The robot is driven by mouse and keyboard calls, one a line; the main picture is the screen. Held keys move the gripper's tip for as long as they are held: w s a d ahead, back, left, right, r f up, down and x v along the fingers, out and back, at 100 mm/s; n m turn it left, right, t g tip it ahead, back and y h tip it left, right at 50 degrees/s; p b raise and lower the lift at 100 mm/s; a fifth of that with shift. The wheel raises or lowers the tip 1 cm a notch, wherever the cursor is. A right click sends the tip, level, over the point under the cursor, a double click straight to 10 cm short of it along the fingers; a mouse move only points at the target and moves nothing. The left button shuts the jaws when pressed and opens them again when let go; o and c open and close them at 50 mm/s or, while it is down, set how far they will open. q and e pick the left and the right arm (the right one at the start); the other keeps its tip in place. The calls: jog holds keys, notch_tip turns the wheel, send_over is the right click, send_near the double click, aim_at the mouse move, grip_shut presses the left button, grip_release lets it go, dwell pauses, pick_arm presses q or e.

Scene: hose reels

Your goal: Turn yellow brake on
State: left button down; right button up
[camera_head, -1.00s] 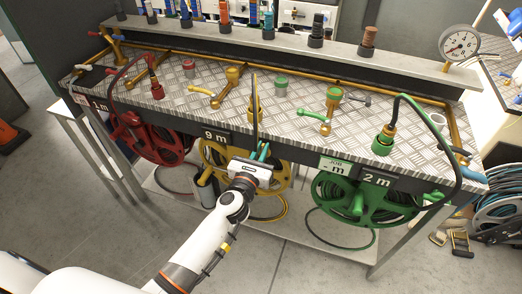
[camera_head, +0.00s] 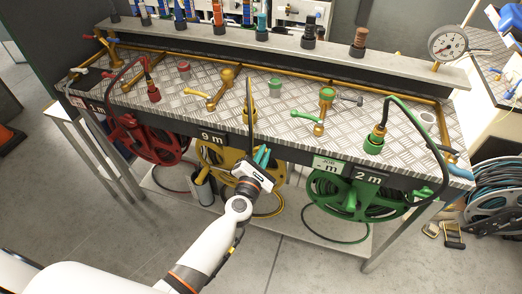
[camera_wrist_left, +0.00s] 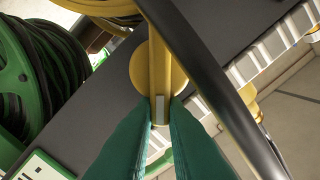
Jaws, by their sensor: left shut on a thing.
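The yellow brake shows in the left wrist view as a yellow lever (camera_wrist_left: 158,50) on a round yellow base, against the dark front panel of the bench. My left gripper (camera_wrist_left: 160,112) has its green fingers shut on the lever's end. In the head view my left gripper (camera_head: 262,157) is at the front edge of the bench, right of the 9 m label. There the brake is hidden behind the fingers. The yellow reel (camera_head: 213,153) hangs just below and left of the gripper. My right gripper is not in view.
A dark hose (camera_wrist_left: 212,70) passes close to the right of my fingers. The green reel (camera_head: 350,197) hangs to the right and the red reel (camera_head: 150,140) to the left. Valves with yellow and green handles stand on the metal top (camera_head: 290,90). Floor in front is clear.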

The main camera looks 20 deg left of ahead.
pick_arm(q)
jog(key=shift+s+d+f+m+p, duration=0.1)
jog(key=shift+f+m+p, duration=0.25)
jog(key=shift+m, duration=1.25)
jog(key=shift+w+d+f+m+p, duration=0.15)
jog(key=shift+f+m, duration=0.4)
jog(key=shift+m, duration=1.05)
jog(key=shift+s+d+f+m+p, duration=0.2)
jog(key=shift+f+m, duration=0.25)
jog(key=shift+m, duration=1.15)
jog(key=shift+a, duration=0.1)
jog(key=c, duration=1.5)
grip_release()
jog(key=shift+o, duration=0.2)
jog(key=shift+a+r, duration=0.1)
jog(key=s+b, duration=0.1)
jog(key=s, duration=1.1)
jog(key=shift+a, duration=0.2)
